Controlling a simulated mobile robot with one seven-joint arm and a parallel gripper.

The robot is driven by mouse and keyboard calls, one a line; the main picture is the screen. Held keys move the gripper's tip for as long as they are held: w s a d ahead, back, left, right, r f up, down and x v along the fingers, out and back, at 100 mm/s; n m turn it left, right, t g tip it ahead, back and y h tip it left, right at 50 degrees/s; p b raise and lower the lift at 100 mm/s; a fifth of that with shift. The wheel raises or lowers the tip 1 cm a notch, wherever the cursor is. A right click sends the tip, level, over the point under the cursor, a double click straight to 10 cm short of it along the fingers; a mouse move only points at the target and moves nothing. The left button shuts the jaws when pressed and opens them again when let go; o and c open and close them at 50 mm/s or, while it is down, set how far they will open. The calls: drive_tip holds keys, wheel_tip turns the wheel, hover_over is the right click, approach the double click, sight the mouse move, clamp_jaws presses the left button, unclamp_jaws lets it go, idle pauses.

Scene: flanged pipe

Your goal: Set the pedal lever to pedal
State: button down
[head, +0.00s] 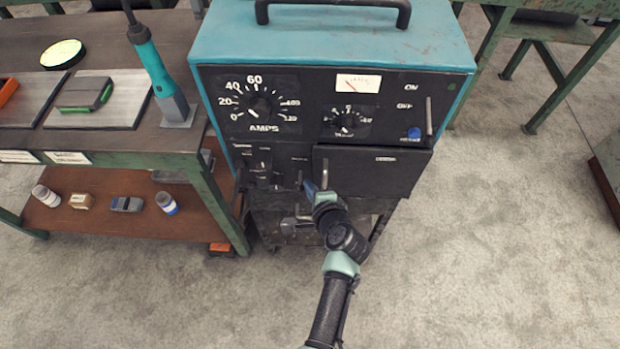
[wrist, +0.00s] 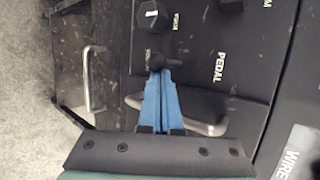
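The welder's dark front panel (head: 275,155) is in the head view, and my gripper (head: 310,187) is at its lower part. In the wrist view, a black lever knob (wrist: 157,62) sits right at the tips of my blue fingers (wrist: 160,78). The white word PEDAL (wrist: 219,68) is to the right of the knob, and a partly hidden label is on its left. The fingers are together, with only a thin line between them. I cannot tell whether they pinch the knob or only touch it. The lever's base is hidden.
A metal handle (wrist: 200,127) passes close behind my fingers. Another handle (wrist: 93,80) is at the left. Black knobs (wrist: 151,17) are near the top of the wrist view.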

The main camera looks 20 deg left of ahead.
drive_tip(key=shift+r+g+h+p, duration=0.3)
drive_tip(key=shift+r+g+p, duration=0.6)
drive_tip(key=shift+p, duration=1.35)
drive_tip(key=shift+w+a+m+g+h+p, duration=0.15)
drive_tip(key=shift+m+g+h+p, duration=0.25)
drive_tip(key=shift+g+p, duration=0.75)
drive_tip(key=shift+r, duration=0.2)
drive_tip(key=shift+r+p, duration=0.65)
drive_tip(key=shift+p, duration=0.35)
